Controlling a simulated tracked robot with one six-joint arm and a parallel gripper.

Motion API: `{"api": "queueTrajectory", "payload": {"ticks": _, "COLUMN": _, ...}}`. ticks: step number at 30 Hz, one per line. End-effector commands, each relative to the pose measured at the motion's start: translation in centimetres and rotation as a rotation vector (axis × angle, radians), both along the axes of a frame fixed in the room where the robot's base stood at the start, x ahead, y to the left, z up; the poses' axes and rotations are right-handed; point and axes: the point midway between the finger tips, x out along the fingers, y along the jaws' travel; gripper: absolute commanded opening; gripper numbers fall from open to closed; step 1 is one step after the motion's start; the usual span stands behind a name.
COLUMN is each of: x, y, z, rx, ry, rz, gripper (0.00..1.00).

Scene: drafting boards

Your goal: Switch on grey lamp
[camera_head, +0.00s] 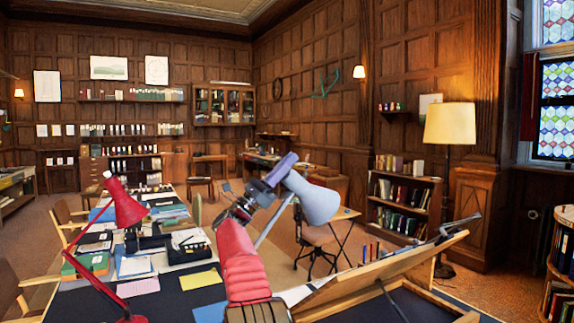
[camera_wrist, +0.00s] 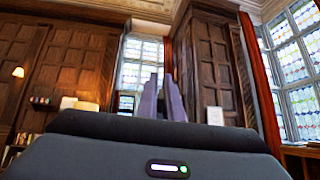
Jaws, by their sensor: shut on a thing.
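The grey lamp (camera_head: 318,201) has a pale grey-blue shade, right of centre in the head view, tilted down to the right. A thin grey arm (camera_head: 268,228) runs down-left from it. My gripper (camera_head: 279,170) has purple fingers and is at the upper end of the shade, shut on the lamp there. In the wrist view my gripper (camera_wrist: 164,99) shows as two upright purple fingers close together. The exact part between them is hidden, and I cannot make out a switch. No glow shows on the grey shade.
A red desk lamp (camera_head: 123,204) stands at the left on a desk crowded with papers (camera_head: 138,287). A tilted drafting board (camera_head: 375,270) is at the lower right. A lit floor lamp (camera_head: 450,124) and a bookcase (camera_head: 405,200) stand farther back on the right.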

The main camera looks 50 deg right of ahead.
Motion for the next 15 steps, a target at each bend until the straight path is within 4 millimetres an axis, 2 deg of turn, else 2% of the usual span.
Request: {"api": "queueTrajectory", "payload": {"ticks": 15, "x": -0.35, "y": 0.20, "z": -0.20, "rx": -0.020, "ry": -0.059, "rz": -0.055, "gripper": 0.00}}
